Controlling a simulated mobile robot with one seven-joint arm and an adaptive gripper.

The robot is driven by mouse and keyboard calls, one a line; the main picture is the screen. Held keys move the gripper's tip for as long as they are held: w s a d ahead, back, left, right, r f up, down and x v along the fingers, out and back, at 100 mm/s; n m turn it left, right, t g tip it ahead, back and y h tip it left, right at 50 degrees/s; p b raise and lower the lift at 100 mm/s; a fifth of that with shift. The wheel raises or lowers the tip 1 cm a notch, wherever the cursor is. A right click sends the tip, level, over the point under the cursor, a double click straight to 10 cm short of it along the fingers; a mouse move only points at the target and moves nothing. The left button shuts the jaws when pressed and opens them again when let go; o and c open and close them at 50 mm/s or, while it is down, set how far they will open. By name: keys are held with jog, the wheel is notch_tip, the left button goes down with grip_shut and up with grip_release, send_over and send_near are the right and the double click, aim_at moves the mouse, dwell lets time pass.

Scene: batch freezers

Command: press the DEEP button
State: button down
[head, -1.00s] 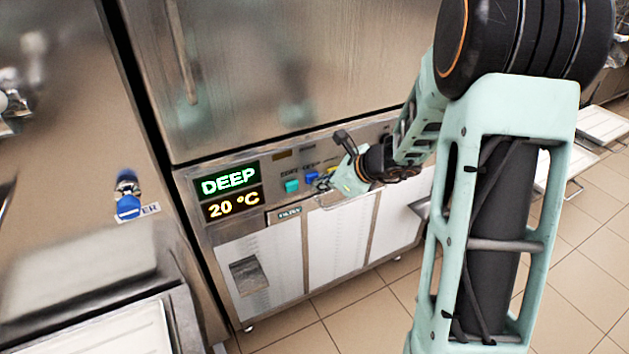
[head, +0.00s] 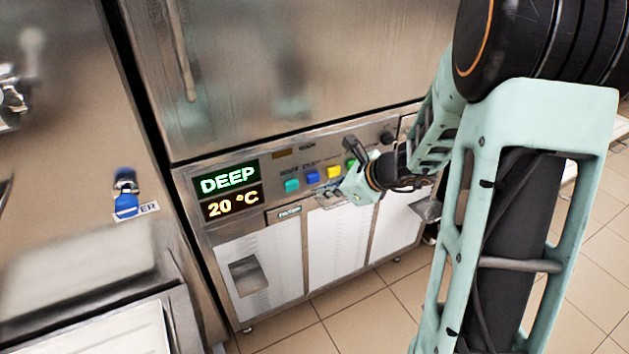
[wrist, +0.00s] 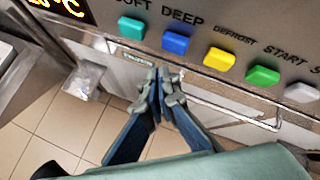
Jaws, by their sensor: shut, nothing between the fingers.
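The blue DEEP button (head: 312,177) sits on the freezer's front control panel, between the teal SOFT button (head: 292,185) and the yellow DEFROST button (head: 333,171). In the wrist view the blue button (wrist: 175,43) is under the printed word DEEP, fully visible. The display (head: 229,190) reads DEEP in green and 20 °C in orange. My gripper (head: 325,194) is shut and empty, just below the button row. In the wrist view its fingertips (wrist: 160,78) are together below the blue button, apart from it in the picture.
The green START button (wrist: 262,76) and a grey button (wrist: 302,92) are farther right on the panel. Below are white panels (head: 338,235) and a recessed handle (head: 248,274). A blue knob (head: 127,205) is on the unit at left. Tiled floor (head: 345,310) lies in front.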

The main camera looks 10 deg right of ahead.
jog(key=shift+s+d, duration=0.3)
jog(key=shift+s, duration=0.55)
jog(key=shift+s+d, duration=0.25)
jog(key=shift+s, duration=0.55)
